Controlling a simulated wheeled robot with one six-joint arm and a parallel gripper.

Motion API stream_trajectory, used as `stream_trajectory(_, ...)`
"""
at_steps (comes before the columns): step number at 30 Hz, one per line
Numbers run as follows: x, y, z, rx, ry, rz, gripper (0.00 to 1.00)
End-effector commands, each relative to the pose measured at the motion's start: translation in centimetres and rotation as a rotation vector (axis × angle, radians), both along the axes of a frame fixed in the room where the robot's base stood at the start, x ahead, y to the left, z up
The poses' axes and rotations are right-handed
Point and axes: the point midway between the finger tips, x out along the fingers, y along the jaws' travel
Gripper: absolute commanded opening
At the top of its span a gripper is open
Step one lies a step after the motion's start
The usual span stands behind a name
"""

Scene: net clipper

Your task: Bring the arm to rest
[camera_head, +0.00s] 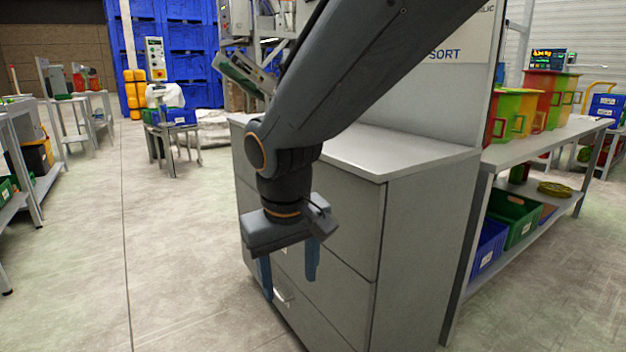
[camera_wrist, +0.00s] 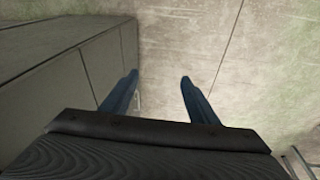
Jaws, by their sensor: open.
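My gripper (camera_head: 290,280) hangs downward at the end of my arm in the head view, in front of the grey drawer cabinet (camera_head: 415,255). Its two blue fingers are spread apart with nothing between them. In the wrist view my gripper (camera_wrist: 158,85) is also open and empty, with bare floor beyond the fingertips. The cabinet's side (camera_wrist: 60,75) is close on the left in that view. A drawer handle (camera_head: 283,297) shows near the fingers in the head view. I cannot tell whether the fingers touch the cabinet.
A bench (camera_head: 545,140) with coloured bins on it stands right of the cabinet, with blue and green crates (camera_head: 515,217) on its lower shelf. Shelves (camera_head: 25,165) stand at the left. A small table (camera_head: 172,130) stands farther back. The floor (camera_head: 170,250) left of the cabinet is clear.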

Motion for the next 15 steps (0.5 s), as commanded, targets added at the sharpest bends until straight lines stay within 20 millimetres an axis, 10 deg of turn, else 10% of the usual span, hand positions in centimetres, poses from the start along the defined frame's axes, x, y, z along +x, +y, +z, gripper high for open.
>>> stream_trajectory(9, -11.4, -2.6, -7.3, 0.02, 0.168, 0.065, 0.54)
stream_trajectory(15, -14.5, -4.2, -7.6, 0.028, 0.21, 0.053, 0.54)
